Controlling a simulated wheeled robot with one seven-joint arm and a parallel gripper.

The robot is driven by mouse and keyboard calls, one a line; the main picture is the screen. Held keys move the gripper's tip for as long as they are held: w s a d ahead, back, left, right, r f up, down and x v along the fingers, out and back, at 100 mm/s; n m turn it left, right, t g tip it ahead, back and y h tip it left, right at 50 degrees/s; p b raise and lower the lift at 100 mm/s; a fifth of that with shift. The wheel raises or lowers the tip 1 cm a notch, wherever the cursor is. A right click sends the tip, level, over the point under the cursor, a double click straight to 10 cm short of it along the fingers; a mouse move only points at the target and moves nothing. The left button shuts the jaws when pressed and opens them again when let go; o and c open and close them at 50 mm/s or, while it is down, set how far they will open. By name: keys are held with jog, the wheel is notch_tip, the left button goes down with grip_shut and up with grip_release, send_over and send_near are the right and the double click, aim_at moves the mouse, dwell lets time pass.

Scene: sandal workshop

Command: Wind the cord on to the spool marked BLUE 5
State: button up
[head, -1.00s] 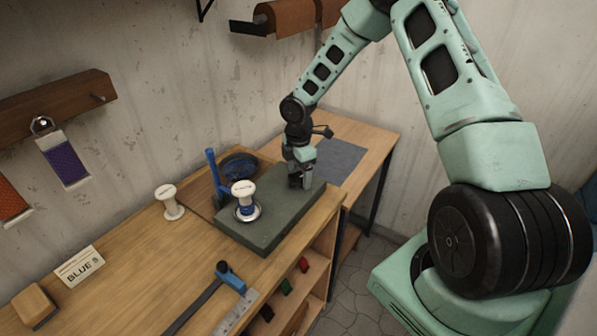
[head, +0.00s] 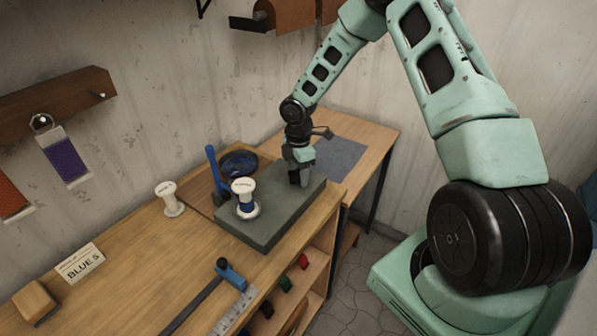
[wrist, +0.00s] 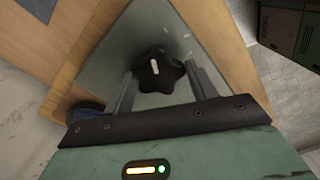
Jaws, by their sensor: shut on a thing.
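A grey-green winding block (head: 275,220) lies on the bench. A white spool (head: 244,187) stands upright near its left end, with blue cord around its middle; I cannot read its marking. My gripper (head: 300,180) is low over the block's right end. In the wrist view, my gripper (wrist: 160,76) is shut on a black star-shaped knob (wrist: 157,68) with a white mark on it. A dark blue coil of cord (head: 240,163) lies in a dish behind the spool, beside a blue upright piece (head: 215,170). A card reading BLUE 5 (head: 80,264) stands at the left.
A second, bare white spool (head: 170,198) stands left of the block. A blue-headed tool with a ruler (head: 232,290) lies at the bench's front. A wooden block (head: 34,302) sits at far left. A grey mat (head: 341,160) lies on the bench beyond my gripper.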

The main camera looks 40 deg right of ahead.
jog(key=m+b, duration=0.1)
jog(key=m, duration=0.1)
jog(key=shift+m, duration=0.4)
jog(key=m+b, duration=0.2)
jog(key=m, duration=0.2)
jog(key=shift+m, duration=0.3)
jog(key=m+b, duration=0.3)
jog(key=m, duration=0.4)
jog(key=shift+w+a, duration=0.1)
jog(key=shift+w, duration=0.05)
jog(key=m+b, duration=0.1)
jog(key=m, duration=0.4)
jog(key=shift+m, duration=0.3)
jog(key=m, duration=0.5)
jog(key=shift+w, duration=0.1)
jog(key=o, duration=1)
